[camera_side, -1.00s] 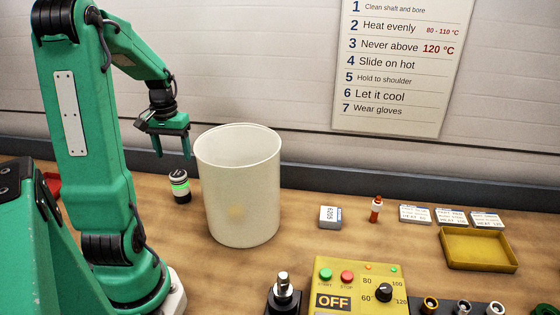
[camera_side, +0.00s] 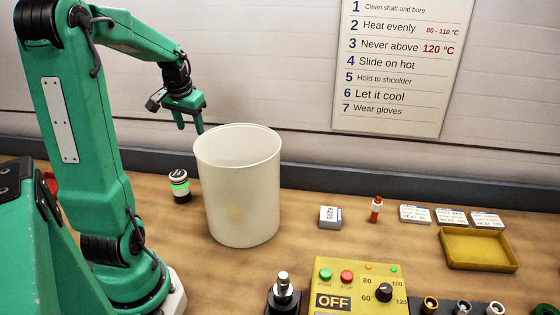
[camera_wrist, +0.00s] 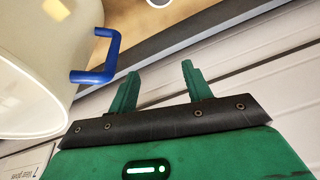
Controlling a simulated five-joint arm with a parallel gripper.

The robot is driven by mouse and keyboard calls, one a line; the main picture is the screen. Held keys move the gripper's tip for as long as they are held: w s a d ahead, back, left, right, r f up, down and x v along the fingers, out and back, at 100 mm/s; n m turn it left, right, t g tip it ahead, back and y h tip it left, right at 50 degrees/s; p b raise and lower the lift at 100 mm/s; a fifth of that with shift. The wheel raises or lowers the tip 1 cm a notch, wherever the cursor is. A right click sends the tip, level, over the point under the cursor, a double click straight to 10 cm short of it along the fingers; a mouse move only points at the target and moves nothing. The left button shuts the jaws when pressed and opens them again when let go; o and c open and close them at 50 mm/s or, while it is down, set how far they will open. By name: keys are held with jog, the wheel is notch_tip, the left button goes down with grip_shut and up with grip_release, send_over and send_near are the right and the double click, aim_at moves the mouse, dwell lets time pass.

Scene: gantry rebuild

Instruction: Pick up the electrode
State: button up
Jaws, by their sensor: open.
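I cannot make out any electrode in either view. My gripper (camera_side: 190,127) is open and empty, high above the bench, just left of and above the rim of a tall cream bin (camera_side: 238,195). In the wrist view my gripper (camera_wrist: 157,85) has its two green fingers spread, with nothing between them. The bin (camera_wrist: 30,95) fills the left of that view, with a blue handle-like bar (camera_wrist: 100,75) beside its wall. The bin's far side hides part of the bench.
A dark can with a green band (camera_side: 180,187) stands left of the bin. A wall stands behind.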

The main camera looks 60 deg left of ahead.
jog(key=w+d+r+m+t+y, duration=0.1)
jog(key=w+d+r+m+t, duration=0.2)
jog(key=r, duration=0.4)
jog(key=w+d+r+m+t+y, duration=0.1)
jog(key=w+d+r+m+t, duration=0.15)
jog(key=w+r, duration=0.35)
jog(key=w+d+r+m+t+y, duration=0.1)
jog(key=w+d+r+m+t, duration=0.2)
jog(key=r, duration=0.6)
jog(key=w+d+r+m+t+h, duration=0.25)
jog(key=d+r+m+t, duration=0.25)
jog(key=d+r, duration=0.95)
jog(key=m+g+h, duration=0.3)
jog(key=m+g, duration=0.1)
jog(key=g, duration=0.7)
send_over(379, 197)
jog(key=w+a, duration=0.2)
jog(key=a, duration=0.1)
notch_tip(379, 197, down, 33)
jog(key=d+f+g, duration=0.1)
jog(key=f, duration=0.3)
jog(key=s+d+f+g, duration=0.1)
jog(key=f, duration=0.4)
jog(key=f+g, duration=0.2)
jog(key=f, duration=0.3)
jog(key=shift+s+d+f, duration=0.2)
jog(key=shift+s+d, duration=0.2)
jog(key=shift+s+f, duration=0.1)
jog(key=shift+f, duration=0.35)
jog(key=shift+f, duration=0.1)
